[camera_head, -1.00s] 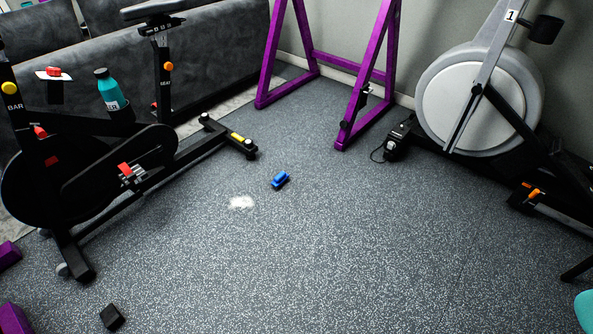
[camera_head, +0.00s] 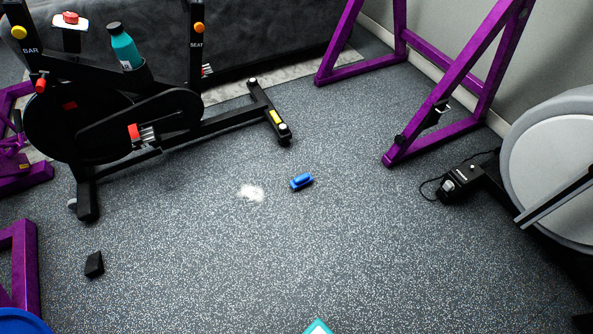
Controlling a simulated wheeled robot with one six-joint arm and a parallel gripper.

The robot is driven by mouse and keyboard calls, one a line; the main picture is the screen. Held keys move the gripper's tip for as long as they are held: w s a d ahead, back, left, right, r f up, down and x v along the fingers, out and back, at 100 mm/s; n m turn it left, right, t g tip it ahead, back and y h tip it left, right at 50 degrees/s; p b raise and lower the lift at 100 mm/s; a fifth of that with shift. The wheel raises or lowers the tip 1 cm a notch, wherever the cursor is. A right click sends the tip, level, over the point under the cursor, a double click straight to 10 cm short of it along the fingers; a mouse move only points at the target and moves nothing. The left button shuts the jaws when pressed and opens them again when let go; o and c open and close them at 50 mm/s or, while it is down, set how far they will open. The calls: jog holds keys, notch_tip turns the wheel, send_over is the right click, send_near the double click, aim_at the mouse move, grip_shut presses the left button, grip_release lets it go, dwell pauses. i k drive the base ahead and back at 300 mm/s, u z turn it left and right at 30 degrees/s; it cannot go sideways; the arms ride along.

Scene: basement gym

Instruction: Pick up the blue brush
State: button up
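The blue brush (camera_head: 301,181) lies on the speckled grey floor near the middle of the head view. A patch of white powder (camera_head: 251,192) is on the floor just to its left, apart from it. Nothing touches or covers the brush.
A black exercise bike (camera_head: 150,120) stands at the upper left, its rear foot behind the brush. A purple frame (camera_head: 450,125) and a rowing machine (camera_head: 555,165) stand at the right. A small black block (camera_head: 94,264) lies lower left. Floor around the brush is clear.

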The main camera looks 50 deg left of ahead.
aim_at(299, 180)
jog(key=u, duration=0.55)
jog(key=i, duration=0.85)
jog(key=u, duration=1.4)
jog(key=i, duration=0.55)
jog(key=u, duration=0.4)
